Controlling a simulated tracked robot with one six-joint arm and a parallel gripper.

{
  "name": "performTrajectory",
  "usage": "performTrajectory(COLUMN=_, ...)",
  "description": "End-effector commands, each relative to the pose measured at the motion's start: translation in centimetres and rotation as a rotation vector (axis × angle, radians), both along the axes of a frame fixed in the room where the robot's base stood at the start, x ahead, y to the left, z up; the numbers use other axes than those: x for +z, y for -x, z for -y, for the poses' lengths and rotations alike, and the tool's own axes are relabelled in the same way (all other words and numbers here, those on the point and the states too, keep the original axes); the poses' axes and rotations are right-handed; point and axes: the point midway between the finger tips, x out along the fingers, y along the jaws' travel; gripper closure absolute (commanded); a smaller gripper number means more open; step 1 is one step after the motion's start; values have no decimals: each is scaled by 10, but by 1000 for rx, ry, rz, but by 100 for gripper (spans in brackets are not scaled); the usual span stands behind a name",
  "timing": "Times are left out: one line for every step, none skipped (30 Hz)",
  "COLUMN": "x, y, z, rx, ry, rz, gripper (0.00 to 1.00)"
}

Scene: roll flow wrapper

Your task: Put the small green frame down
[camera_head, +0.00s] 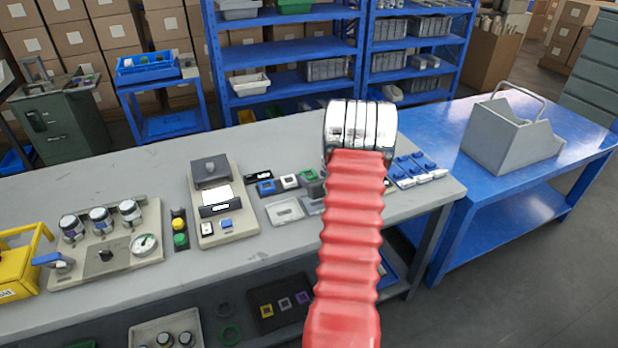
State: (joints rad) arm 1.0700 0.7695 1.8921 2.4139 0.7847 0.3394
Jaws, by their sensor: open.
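The small green frame (307,175) lies on the grey workbench, at the right end of a short row with a blue frame (266,187) and a white frame (289,181). My gripper (317,189) is mostly hidden behind my red, ribbed arm. A grey part that looks like one of its fingers shows just left of the arm, close to the green frame. The jaws are open. I cannot tell whether the finger touches the frame.
A light grey tray plate (285,211) lies in front of the row. A panel with a white label (214,200), push buttons (180,231) and a gauge board (107,254) stand to the left. Blue-and-white switches (416,170) are right of my arm. A blue table (515,190) stands beyond.

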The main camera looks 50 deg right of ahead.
Motion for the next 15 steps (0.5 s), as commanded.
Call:
performTrajectory(x=4, y=8, z=-3, rx=-2, ry=0, rz=1, gripper=42)
performTrajectory(x=6, y=11, z=-5, rx=-2, ry=1, rz=2, gripper=42)
performTrajectory(x=9, y=16, z=-9, rx=-2, ry=1, rz=2, gripper=42)
performTrajectory(x=11, y=20, z=-11, rx=-2, ry=1, rz=2, gripper=42)
performTrajectory(x=12, y=24, z=-13, rx=-2, ry=0, rz=1, gripper=42)
performTrajectory(x=15, y=29, z=-16, rx=-2, ry=0, rz=1, gripper=42)
performTrajectory(x=17, y=33, z=-19, rx=-2, ry=0, rz=1, gripper=42)
performTrajectory(x=18, y=37, z=-21, rx=-1, ry=0, rz=1, gripper=42)
performTrajectory(x=22, y=42, z=-24, rx=-1, ry=1, rz=2, gripper=42)
performTrajectory(x=23, y=46, z=-26, rx=-2, ry=1, rz=2, gripper=42)
performTrajectory(x=25, y=49, z=-28, rx=-2, ry=1, rz=2, gripper=42)
performTrajectory(x=27, y=54, z=-31, rx=-3, ry=0, rz=1, gripper=42)
performTrajectory(x=29, y=57, z=-33, rx=-2, ry=0, rz=1, gripper=42)
performTrajectory(x=30, y=60, z=-35, rx=-2, ry=0, rz=1, gripper=42)
performTrajectory(x=31, y=64, z=-37, rx=-1, ry=0, rz=1, gripper=42)
